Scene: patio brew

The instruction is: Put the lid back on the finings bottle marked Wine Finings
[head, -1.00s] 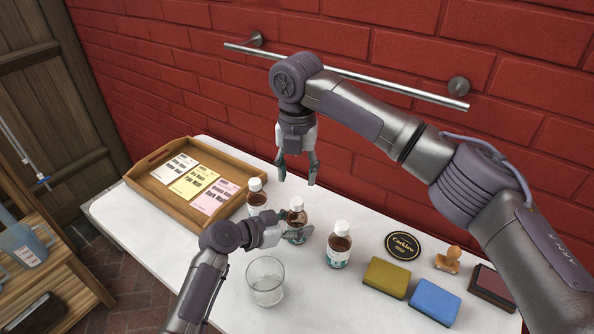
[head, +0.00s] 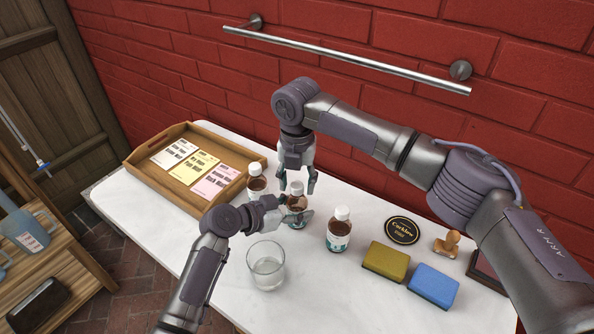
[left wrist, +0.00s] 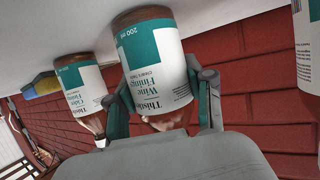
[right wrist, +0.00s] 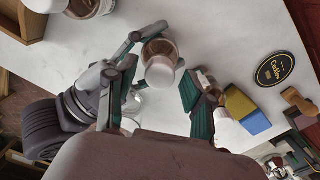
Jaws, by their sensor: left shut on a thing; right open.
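The Wine Finings bottle (head: 297,204) is a brown bottle with a white and teal label, upright on the white table; its label reads clearly in the left wrist view (left wrist: 155,70). A white lid (head: 297,187) sits on its top, also seen in the right wrist view (right wrist: 160,72); how tightly it sits I cannot tell. My left gripper (head: 293,219) is shut around the bottle's body, one finger on each side in the left wrist view. My right gripper (head: 297,190) is open, pointing down, with its fingers spread around the lid.
Two similar white-capped bottles stand close by, one behind left (head: 257,182) and one to the right (head: 339,232). A glass (head: 266,268) stands in front. A wooden tray (head: 150,190) with cards, a round coaster (head: 402,230), sponges (head: 386,263) and a stamp (head: 446,243) are around.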

